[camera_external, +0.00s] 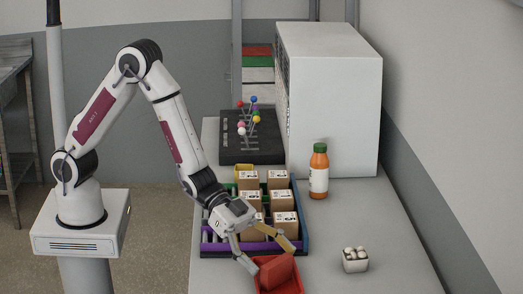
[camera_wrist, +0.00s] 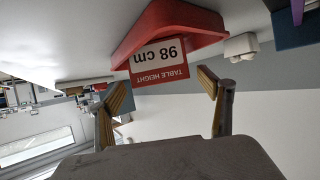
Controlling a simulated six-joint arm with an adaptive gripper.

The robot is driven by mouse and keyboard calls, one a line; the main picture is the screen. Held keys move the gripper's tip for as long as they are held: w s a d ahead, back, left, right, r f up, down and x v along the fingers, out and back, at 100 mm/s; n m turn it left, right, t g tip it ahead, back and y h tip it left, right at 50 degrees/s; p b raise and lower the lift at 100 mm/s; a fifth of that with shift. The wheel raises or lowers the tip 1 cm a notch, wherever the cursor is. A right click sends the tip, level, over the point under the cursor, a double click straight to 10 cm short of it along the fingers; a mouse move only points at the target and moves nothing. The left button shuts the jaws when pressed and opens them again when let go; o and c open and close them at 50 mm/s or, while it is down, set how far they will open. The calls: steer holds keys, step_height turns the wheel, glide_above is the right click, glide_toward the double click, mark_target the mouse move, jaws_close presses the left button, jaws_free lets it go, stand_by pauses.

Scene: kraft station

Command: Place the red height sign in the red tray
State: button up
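The red height sign (camera_external: 278,271) stands tilted in the red tray (camera_external: 298,284) at the front of the table. Its white face, reading "TABLE HEIGHT 98 cm", shows upside down in the wrist view (camera_wrist: 160,58), against the tray (camera_wrist: 165,24). My gripper (camera_external: 271,257) is just above the tray, with its fingers spread wide to either side of the sign. In the wrist view, my gripper (camera_wrist: 158,95) is open with a clear gap between each fingertip and the sign. The sign's lower edge is hidden.
A purple and blue crate (camera_external: 220,252) with several cardboard boxes stands just behind the tray. A small container of white pieces (camera_external: 355,262) is to the right. An orange bottle (camera_external: 319,176) and a large white cabinet (camera_external: 335,100) stand farther back. The table's right front is mostly clear.

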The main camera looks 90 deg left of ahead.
steer(key=shift+r, duration=0.15)
steer(key=shift+s+a+r, duration=0.25)
steer(key=shift+s+a, duration=0.05)
steer(key=shift+a, duration=0.05)
steer(key=v, duration=1.1)
steer(key=shift+a, duration=0.1)
stand_by(0.6)
